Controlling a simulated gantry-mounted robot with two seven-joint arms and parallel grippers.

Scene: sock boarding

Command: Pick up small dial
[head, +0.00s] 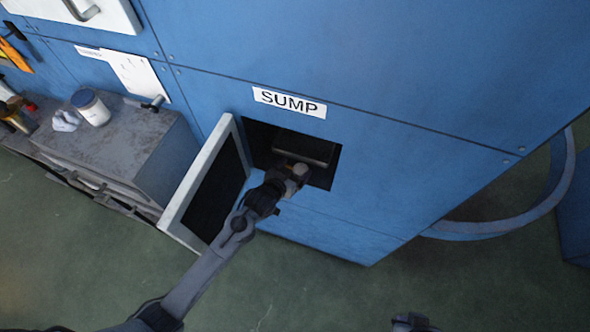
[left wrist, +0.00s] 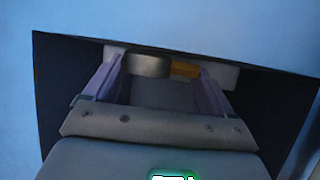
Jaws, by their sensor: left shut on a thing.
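My left gripper (head: 298,172) reaches into the dark square opening under the SUMP label. In the left wrist view, the two fingers of my left gripper (left wrist: 158,78) stand on either side of a short round grey-brown piece, which looks like the small dial (left wrist: 148,66). An orange part (left wrist: 184,70) sits beside it, near the right finger. The gripper is shut on the dial, though the exact contact is too dark to see. A dark piece of my right arm's end (head: 412,322) shows at the bottom edge; its fingers cannot be made out.
The opening's hinged door (head: 207,190) stands open to the left of my arm. The green floor (head: 330,295) in front is clear.

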